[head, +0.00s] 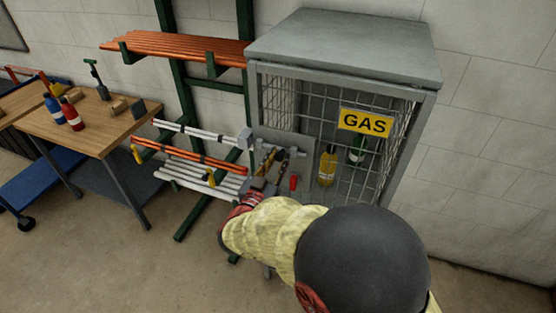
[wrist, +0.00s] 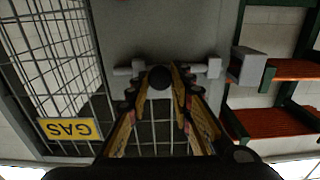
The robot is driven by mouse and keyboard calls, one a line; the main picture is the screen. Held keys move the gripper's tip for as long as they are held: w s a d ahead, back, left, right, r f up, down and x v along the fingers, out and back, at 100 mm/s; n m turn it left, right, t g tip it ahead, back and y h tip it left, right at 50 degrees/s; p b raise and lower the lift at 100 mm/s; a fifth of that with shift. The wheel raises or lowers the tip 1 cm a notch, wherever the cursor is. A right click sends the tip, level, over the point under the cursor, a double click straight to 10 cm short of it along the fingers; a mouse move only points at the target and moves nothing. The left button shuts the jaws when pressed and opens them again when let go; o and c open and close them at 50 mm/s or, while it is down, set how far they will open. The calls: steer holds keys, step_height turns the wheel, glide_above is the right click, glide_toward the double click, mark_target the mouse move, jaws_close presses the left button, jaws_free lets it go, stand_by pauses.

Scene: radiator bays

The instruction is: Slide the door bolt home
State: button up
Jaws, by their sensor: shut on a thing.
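The door bolt is a light grey bar (wrist: 122,71) on a plain plate of the gas cage door (head: 325,165). In the wrist view, which shows the cage upside down, a dark round knob (wrist: 160,77) stands out from the bar. My gripper (wrist: 162,90) is shut on this knob, one finger on each side. A grey keeper block (wrist: 248,65) sits to the right of the bar. The bar's right end looks close to the block, with a small gap. In the head view my gripper (head: 268,158) is at the door's left edge, beside the block (head: 245,138); my arm hides part of the door.
A green rack (head: 180,110) with orange and white pipes stands close left of the cage. A yellow GAS sign (head: 365,123) hangs on the mesh, with bottles behind. A red piece (head: 293,183) is near my gripper. A wooden table (head: 95,125) stands further left.

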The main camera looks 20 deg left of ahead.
mark_target(268, 146)
jaws_close()
stand_by(0.3)
steer(key=shift+w+a+p, duration=0.2)
steer(key=shift+a+p, duration=0.1)
steer(key=shift+a, duration=2.1)
steer(key=shift+o, duration=1.1)
jaws_free()
steer(key=shift+o, duration=1.2)
steer(key=shift+a, duration=0.2)
steer(key=shift+o, duration=0.7)
steer(key=shift+d, duration=0.1)
